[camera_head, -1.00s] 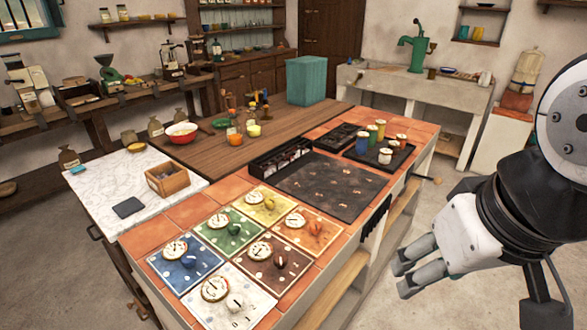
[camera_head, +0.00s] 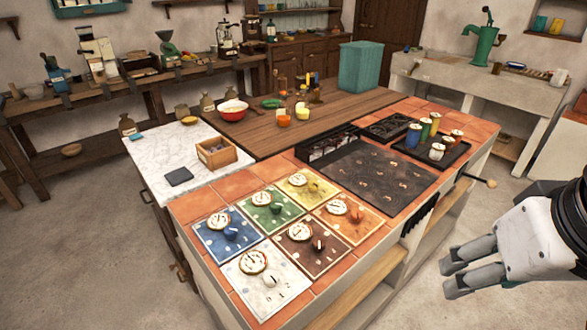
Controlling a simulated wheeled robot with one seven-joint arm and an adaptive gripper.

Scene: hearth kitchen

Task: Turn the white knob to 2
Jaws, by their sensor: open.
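The white knob (camera_head: 270,281) sits on a white panel (camera_head: 268,299) at the near corner of the tiled counter. A round dial (camera_head: 253,262) is on the same panel, above and left of the knob. Marks around the knob are too small to read, so I cannot tell its setting. My gripper (camera_head: 452,271) is at the right edge, off the counter and well to the right of the white knob. Its fingers are apart and empty.
Blue (camera_head: 231,234), green (camera_head: 275,208), yellow, orange and brown (camera_head: 318,244) knobs on coloured panels stand close to the white one. A dark slab (camera_head: 366,174) and a tray with cups lie further back. Floor is free left of the counter.

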